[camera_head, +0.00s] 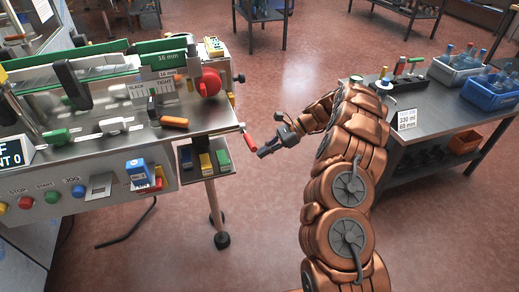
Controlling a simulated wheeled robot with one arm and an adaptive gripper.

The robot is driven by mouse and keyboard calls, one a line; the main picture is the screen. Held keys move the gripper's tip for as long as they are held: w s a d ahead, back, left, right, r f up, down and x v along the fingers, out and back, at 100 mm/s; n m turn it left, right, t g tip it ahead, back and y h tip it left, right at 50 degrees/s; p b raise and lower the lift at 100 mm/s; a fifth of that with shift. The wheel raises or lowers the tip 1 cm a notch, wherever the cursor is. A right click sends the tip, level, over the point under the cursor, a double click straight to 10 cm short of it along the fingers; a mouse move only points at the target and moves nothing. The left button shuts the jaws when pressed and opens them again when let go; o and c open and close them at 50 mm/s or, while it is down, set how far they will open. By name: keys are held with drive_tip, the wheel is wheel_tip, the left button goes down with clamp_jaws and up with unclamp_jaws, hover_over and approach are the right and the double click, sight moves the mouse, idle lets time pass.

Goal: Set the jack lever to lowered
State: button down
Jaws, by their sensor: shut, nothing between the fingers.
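A small lever with a red grip (249,142) sticks out from the right end of the filling machine (210,120), hanging down and slanting to the right. It looks like the jack lever, but no label on it is readable. My gripper (264,151) is shut and empty, just right of the red grip. Its fingertips point left toward the grip's lower end. I cannot tell whether they touch it. The rest of my copper-coloured arm reaches in from the lower right.
Blue, yellow and green blocks (205,161) sit on a small shelf under the machine's end, above a support leg (215,210). A red knob (209,82) stands on top. The floor between is clear.

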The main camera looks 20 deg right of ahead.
drive_tip(key=v, duration=0.8)
drive_tip(key=shift+w+d, duration=0.35)
drive_tip(key=shift+w, duration=0.05)
idle(0.3)
drive_tip(key=s+a+r+n+g+h+p, duration=0.25)
drive_tip(key=s+a+r+n, duration=0.55)
drive_tip(key=a+r, duration=0.7)
drive_tip(key=s+a+r+n+h+p, duration=0.1)
drive_tip(key=s+a+r+n+h, duration=0.1)
drive_tip(key=s, duration=0.5)
drive_tip(key=s+a+r+n+h+p, duration=0.1)
drive_tip(key=s+a+r+n+p, duration=0.15)
drive_tip(key=s, duration=0.45)
drive_tip(key=s+d+n+h+p, duration=0.1)
drive_tip(key=s+d+n+h, duration=0.1)
drive_tip(key=s, duration=0.9)
drive_tip(key=s+d+n+h+p, duration=0.2)
drive_tip(key=s+d+n+h, duration=0.1)
drive_tip(key=s, duration=0.7)
drive_tip(key=shift+s+d+f+t+h, duration=0.3)
drive_tip(key=shift+d+h, duration=0.35)
drive_tip(key=shift+d, duration=0.55)
drive_tip(key=shift+r+n, duration=0.1)
drive_tip(key=shift+n, duration=0.15)
